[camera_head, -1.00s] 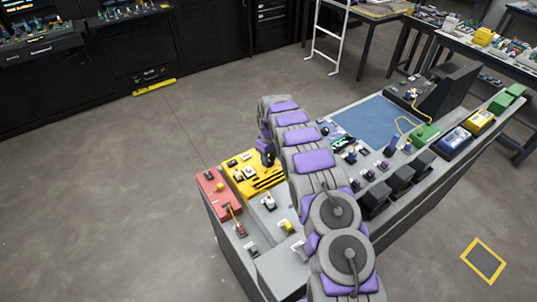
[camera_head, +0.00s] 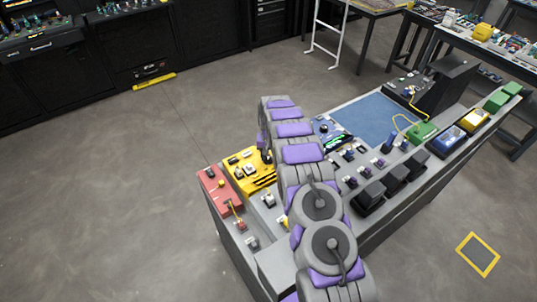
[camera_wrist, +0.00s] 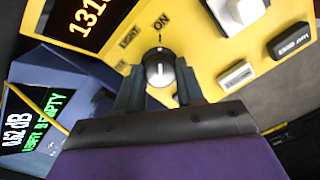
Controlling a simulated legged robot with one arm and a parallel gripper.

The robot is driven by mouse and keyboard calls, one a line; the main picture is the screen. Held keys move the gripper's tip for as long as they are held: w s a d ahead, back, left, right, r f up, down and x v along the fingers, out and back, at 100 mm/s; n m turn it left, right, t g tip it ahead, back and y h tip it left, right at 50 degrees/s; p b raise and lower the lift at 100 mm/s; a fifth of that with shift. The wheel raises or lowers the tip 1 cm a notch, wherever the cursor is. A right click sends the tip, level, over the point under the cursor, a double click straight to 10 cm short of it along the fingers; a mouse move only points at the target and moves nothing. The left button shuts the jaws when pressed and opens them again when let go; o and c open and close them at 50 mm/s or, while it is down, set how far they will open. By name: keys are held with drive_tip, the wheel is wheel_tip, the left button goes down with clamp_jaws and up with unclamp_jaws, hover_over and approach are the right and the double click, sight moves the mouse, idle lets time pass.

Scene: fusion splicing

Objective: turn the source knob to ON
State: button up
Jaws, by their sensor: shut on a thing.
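The yellow source box (camera_wrist: 215,48) fills the upper part of the wrist view; it also shows in the head view (camera_head: 240,178), partly behind my arm. The line runs roughly up the picture toward the ON label (camera_wrist: 161,22). A LIGHT label (camera_wrist: 130,38) and a third, partly hidden label lie to its left. My gripper (camera_wrist: 160,80) is shut on the knob, one dark finger on each side. In the head view the knob and fingertips are too small or hidden to make out.
A blue meter (camera_wrist: 45,112) with a green readout stands left of the yellow box in the wrist view. White and dark buttons (camera_wrist: 238,75) sit right of the knob. A red box (camera_head: 216,190) adjoins the yellow one on the grey bench. Open floor (camera_head: 110,210) lies left.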

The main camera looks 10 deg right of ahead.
sight(269, 157)
drive_tip(key=shift+m, duration=0.3)
idle(0.4)
drive_tip(key=o, duration=1)
drive_tip(key=shift+o, duration=0.2)
wheel_tip(269, 157, up, 17)
drive_tip(key=p, duration=0.1)
drive_tip(key=shift+d+r+p, duration=0.15)
drive_tip(key=shift+d+p, duration=0.05)
drive_tip(key=shift+p, duration=0.1)
